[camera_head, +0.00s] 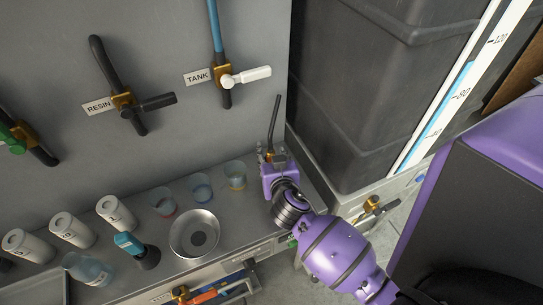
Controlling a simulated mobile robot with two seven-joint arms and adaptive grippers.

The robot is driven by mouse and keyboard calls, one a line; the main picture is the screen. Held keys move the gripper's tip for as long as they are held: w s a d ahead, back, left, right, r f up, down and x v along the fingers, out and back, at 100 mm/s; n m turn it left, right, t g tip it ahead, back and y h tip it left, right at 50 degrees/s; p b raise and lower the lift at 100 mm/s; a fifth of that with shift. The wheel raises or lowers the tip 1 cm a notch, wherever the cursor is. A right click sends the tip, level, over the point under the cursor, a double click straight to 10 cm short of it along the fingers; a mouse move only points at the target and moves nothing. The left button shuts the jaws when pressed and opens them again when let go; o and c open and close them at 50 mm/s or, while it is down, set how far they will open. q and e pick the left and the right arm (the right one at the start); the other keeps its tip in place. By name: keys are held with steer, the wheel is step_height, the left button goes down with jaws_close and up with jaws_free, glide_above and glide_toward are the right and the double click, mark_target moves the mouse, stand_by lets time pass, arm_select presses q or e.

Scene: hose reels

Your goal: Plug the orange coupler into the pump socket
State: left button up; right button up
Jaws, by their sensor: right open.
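My right arm comes in from the lower right, and its purple gripper (272,157) is at the back right of the bench, by the wall. The gripper is open. A brass fitting with a dark upright rod (275,118) shows right at its fingertips; I cannot tell whether they touch. An orange-red piece (205,296) shows low at the bench front, partly cut off by the picture's edge; I cannot tell whether it is the orange coupler. I cannot make out the pump socket for certain. My left gripper is not in view.
Valves labelled RESIN (122,101) and TANK (228,81) are on the grey wall. The bench holds a metal bowl (187,248), small cups (201,188), white canisters (72,230) and a teal-topped item (130,245). A dark tank (365,90) stands right.

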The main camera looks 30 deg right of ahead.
steer(key=shift+c, duration=0.5)
jaws_close()
